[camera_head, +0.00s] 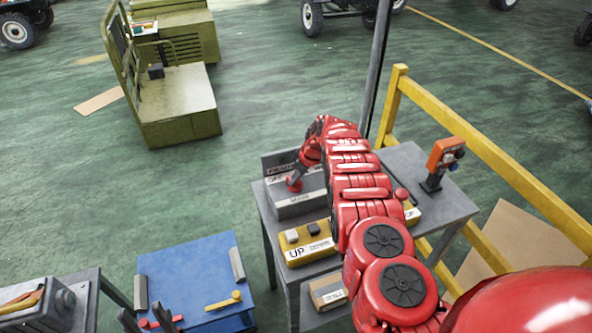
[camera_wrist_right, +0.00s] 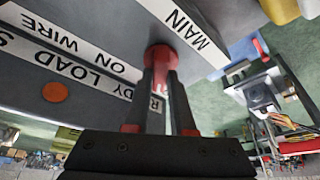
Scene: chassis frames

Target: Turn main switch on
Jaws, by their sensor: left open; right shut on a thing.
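The main switch is a red knob or lever on a grey control box (camera_head: 300,208) labelled MAIN. In the right wrist view the red switch (camera_wrist_right: 161,57) lies between my right fingertips, beside the MAIN label (camera_wrist_right: 182,27). My right gripper (camera_wrist_right: 161,78) is shut on it. In the head view the right gripper (camera_head: 296,177) reaches down to the box top, and my red right arm hides part of the bench. My left gripper (camera_head: 146,314) is open and empty at the bottom left, over the blue table's near part. The exact switch angle is hard to tell.
A yellow UP button box (camera_head: 308,247) stands before the control box. An orange device (camera_head: 445,152) stands on the bench's right. A blue table (camera_head: 190,272) with handles is at lower left. A yellow railing (camera_head: 490,165) runs behind the bench.

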